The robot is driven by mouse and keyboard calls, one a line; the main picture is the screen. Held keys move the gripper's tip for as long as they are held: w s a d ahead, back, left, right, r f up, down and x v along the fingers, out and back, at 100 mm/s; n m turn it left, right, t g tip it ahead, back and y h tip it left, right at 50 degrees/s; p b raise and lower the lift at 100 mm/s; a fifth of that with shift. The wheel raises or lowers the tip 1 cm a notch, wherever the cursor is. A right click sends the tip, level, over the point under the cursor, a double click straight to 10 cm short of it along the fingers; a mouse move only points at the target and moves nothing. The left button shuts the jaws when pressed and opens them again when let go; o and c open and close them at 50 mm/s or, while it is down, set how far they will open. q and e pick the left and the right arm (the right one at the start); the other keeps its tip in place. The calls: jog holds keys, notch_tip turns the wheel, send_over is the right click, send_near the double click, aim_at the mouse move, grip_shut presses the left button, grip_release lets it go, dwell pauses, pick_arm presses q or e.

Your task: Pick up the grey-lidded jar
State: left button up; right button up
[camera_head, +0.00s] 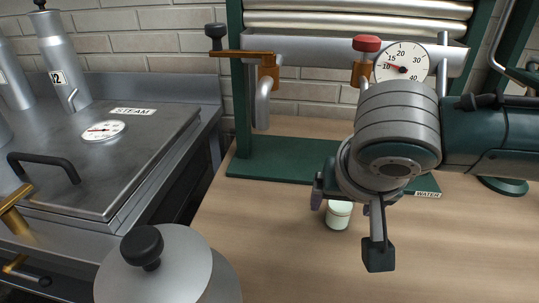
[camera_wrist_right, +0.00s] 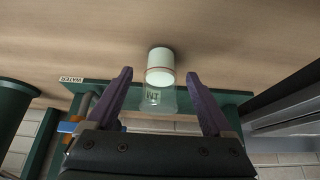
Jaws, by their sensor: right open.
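A small jar (camera_head: 339,215) with a pale, whitish lid stands on the wooden worktop, just in front of the green base plate. In the right wrist view the jar (camera_wrist_right: 160,68) shows its pale lid and a clear body with a partly readable label. My right gripper (camera_wrist_right: 159,75) is open, its two purple fingers on either side of the jar in that view, with gaps on both sides. How deep the jar sits between them is unclear. In the head view my right wrist hides most of the fingers. My left gripper is not in view.
A green-framed water rig (camera_head: 285,158) with brass taps and a dial (camera_head: 402,62) stands behind the jar. A metal steam unit (camera_head: 100,150) is at left. A grey lidded churn (camera_head: 155,268) with a black knob stands front left. The worktop at front right is clear.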

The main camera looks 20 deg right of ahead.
aim_at(340, 209)
jog(key=b+x, duration=0.1)
jog(key=x, duration=0.2)
jog(key=shift+w+f, duration=0.1)
jog(key=shift+f, duration=0.05)
jog(key=shift+c, duration=0.3)
grip_shut()
